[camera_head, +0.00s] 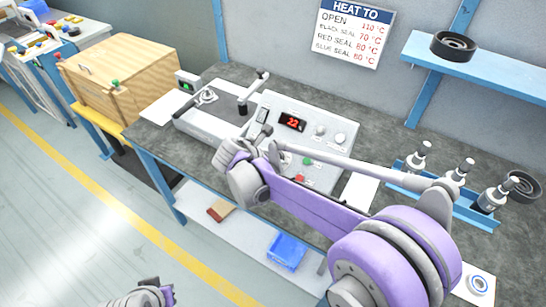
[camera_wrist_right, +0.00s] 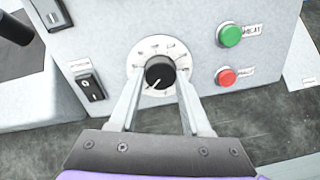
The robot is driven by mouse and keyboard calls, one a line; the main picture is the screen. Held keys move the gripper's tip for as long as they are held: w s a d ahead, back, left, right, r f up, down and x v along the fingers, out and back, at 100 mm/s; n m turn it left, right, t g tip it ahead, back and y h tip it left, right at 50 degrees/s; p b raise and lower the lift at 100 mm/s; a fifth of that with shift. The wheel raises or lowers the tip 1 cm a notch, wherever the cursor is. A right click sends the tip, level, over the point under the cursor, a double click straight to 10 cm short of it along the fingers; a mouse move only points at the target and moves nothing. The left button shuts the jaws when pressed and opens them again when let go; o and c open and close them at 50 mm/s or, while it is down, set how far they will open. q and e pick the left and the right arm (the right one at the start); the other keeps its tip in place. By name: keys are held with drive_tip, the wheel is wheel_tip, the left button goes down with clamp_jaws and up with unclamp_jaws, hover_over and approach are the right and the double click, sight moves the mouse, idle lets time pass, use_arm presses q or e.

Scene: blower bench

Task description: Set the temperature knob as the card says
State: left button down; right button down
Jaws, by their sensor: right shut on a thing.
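The temperature knob (camera_wrist_right: 160,72) is black on a round white dial, with its white mark toward the lower left. My right gripper (camera_wrist_right: 158,80) is shut on it, one finger on each side. In the head view my right gripper (camera_head: 268,158) is at the front of the white control box (camera_head: 330,160), and the knob is hidden. The box's red display (camera_head: 292,122) seems to read 22. The card (camera_head: 355,32) on the wall reads HEAT TO: open 110, black seal 70, red seal 80, blue seal 60 °C. My left gripper (camera_head: 150,297) is at the bottom edge, its fingers unclear.
Beside the knob are a black rocker switch (camera_wrist_right: 90,84), a green button (camera_wrist_right: 230,34) and a red button (camera_wrist_right: 226,76). Several bottles stand in a blue rack (camera_head: 470,212). A wooden box (camera_head: 120,75) stands left.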

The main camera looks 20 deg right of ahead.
drive_tip(key=shift+m, duration=2.8)
drive_tip(key=shift+c, duration=1.8)
unclamp_jaws()
drive_tip(key=shift+r, duration=0.1)
drive_tip(key=v, duration=1)
drive_tip(key=shift+r+p, duration=0.35)
drive_tip(key=shift+a, duration=0.15)
